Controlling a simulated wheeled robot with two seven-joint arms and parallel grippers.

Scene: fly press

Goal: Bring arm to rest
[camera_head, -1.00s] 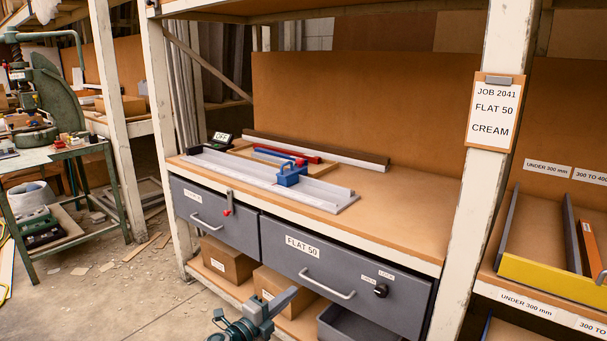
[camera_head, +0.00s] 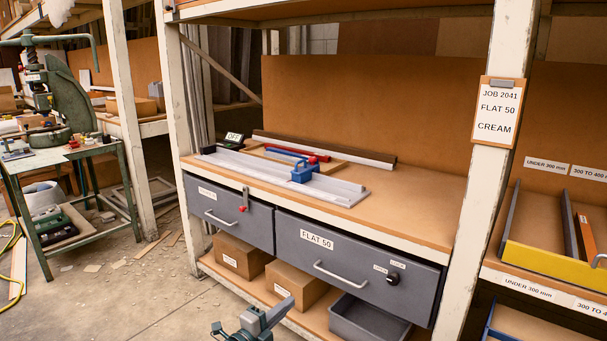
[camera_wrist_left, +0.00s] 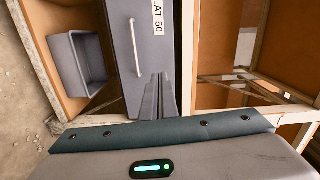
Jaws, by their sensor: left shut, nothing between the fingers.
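My left gripper (camera_head: 281,310) shows at the bottom of the head view, in front of the bench's lower shelf, with its fingers together and nothing between them. In the left wrist view its fingers (camera_wrist_left: 158,97) lie closed against the view of the grey FLAT 50 drawer (camera_wrist_left: 128,50). I cannot tell the gap to the drawer. That drawer is shut in the head view (camera_head: 350,262), with a pale bar handle and a black knob. My right gripper is not in view.
The workbench (camera_head: 420,205) carries a long metal rail (camera_head: 235,162) with a blue clamp block (camera_head: 303,172). Cardboard boxes (camera_head: 295,285) and a grey bin (camera_head: 368,322) sit on the lower shelf. A green press (camera_head: 62,95) stands on a table at left. Floor at the left is partly open.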

